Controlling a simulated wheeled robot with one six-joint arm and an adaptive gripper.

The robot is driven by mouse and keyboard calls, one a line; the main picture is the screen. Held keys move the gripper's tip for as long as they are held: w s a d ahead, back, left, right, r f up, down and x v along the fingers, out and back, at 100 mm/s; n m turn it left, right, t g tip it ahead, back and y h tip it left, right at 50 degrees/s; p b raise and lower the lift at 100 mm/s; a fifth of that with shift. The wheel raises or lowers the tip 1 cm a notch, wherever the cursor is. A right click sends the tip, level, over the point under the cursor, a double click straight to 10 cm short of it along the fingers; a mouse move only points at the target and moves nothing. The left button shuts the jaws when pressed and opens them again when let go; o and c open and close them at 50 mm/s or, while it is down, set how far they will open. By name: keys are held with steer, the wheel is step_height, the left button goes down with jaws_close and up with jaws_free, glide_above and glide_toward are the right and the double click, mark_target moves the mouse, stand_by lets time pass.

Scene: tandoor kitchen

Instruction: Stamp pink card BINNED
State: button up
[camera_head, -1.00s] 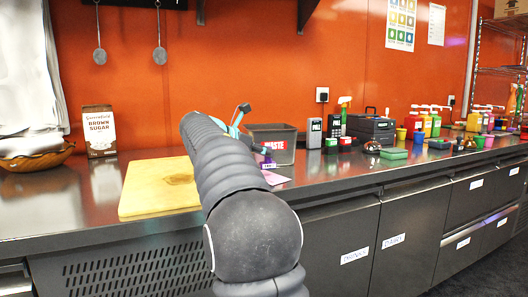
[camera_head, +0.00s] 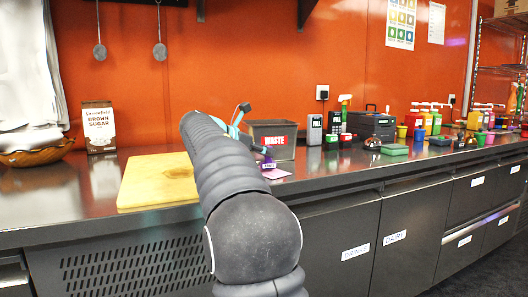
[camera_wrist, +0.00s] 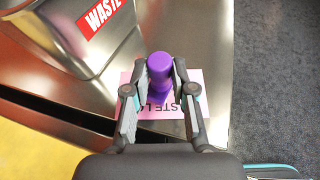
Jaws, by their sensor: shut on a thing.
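My gripper (camera_wrist: 161,88) is shut on a purple stamp (camera_wrist: 160,68), seen from above in the wrist view. In the head view the stamp (camera_head: 268,164) shows past my arm, over or at the pink card. The pink card (camera_wrist: 203,84) lies on the counter by its front edge, below the stamp. It bears dark printed letters, partly hidden by the fingers and stamp. The card also shows in the head view (camera_head: 279,174). I cannot tell whether the stamp's underside touches it.
A grey bin labelled WASTE (camera_head: 290,154) stands just behind the card. A yellow cutting board (camera_head: 150,182) lies to the left. Card readers, small stamp-like blocks and a green pad (camera_head: 394,150) line the counter to the right. The counter's front edge is close to the card.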

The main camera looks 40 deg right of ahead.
steer(key=shift+f, duration=0.6)
stand_by(1.0)
steer(key=shift+r, duration=0.15)
step_height(320, 180, up, 5)
steer(key=p, duration=0.5)
steer(key=shift+p, duration=0.3)
steer(key=shift+r, duration=0.9)
